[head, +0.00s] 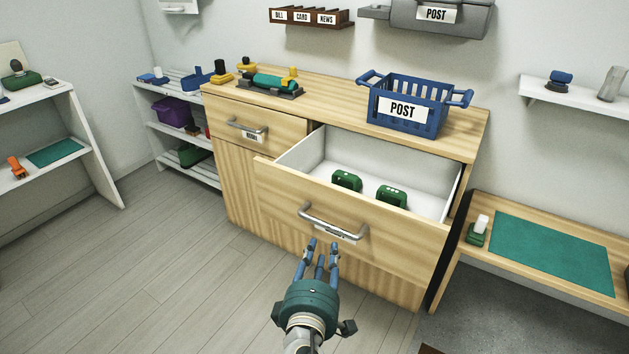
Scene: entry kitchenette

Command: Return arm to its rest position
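My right gripper (322,246) is in the lower middle of the head view, pointing toward the cabinet. Its blue fingers are spread apart with nothing between them. The fingertips show just below the metal handle (333,226) of the wide wooden drawer (350,210); I see no grip on it. The drawer is pulled open. Two green objects (346,180) (391,195) sit inside on its white floor. My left gripper is not in view.
A blue POST basket (405,104) and a green device (272,84) stand on the cabinet top (330,100). A smaller closed drawer (250,128) is left of the open one. A low bench (480,196) with a green mat (552,250) stands at right. Left floor is clear.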

